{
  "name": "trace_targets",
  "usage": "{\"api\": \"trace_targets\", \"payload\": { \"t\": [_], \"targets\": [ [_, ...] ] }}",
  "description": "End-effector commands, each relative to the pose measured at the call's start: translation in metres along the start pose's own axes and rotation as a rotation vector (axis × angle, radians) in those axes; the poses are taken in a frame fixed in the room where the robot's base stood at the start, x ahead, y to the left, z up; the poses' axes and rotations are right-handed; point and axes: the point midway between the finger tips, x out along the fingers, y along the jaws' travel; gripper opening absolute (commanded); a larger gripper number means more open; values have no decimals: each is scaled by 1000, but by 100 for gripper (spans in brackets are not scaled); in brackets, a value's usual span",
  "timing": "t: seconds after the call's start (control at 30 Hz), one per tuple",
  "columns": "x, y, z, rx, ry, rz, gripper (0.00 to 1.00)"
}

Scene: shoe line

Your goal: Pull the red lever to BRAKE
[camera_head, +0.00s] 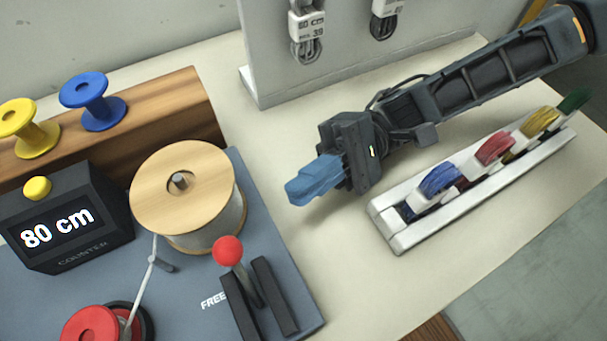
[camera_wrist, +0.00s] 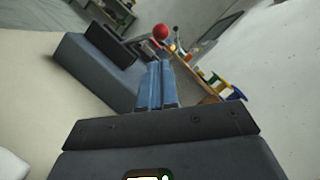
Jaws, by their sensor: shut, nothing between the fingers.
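The red lever (camera_head: 229,252) has a red ball knob on a dark stem, standing between two black side blocks on the blue-grey machine base. The word "FREE" is printed to the left of the blocks; no BRAKE label is readable. My gripper (camera_head: 300,192) has blue fingers, which are shut and empty. It is above the table, right of the machine and clearly apart from the lever. In the wrist view the red knob (camera_wrist: 161,32) shows beyond the shut fingertips (camera_wrist: 158,68).
A wooden spool (camera_head: 205,190) stands on the machine behind the lever. A black counter (camera_head: 65,230) reading "80 cm" is at left. A white rack (camera_head: 400,237) with coloured lace bundles lies below my arm. The table between gripper and machine is bare.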

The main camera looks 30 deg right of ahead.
Motion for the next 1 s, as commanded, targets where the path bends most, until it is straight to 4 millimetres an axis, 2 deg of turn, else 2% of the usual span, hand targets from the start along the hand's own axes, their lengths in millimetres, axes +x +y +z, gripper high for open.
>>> {"api": "trace_targets", "payload": {
  "t": [0.03,0.2,0.4,0.6,1.0],
  "targets": [
    [11,-1,1,0,-5,-2,0],
    [41,-1,1,0,-4,-2,0],
    [65,0,1,0,-2,-2,0],
    [73,0,0,0,0,0,0],
    [76,-1,1,-13,-1,5,0]
  ]
}}
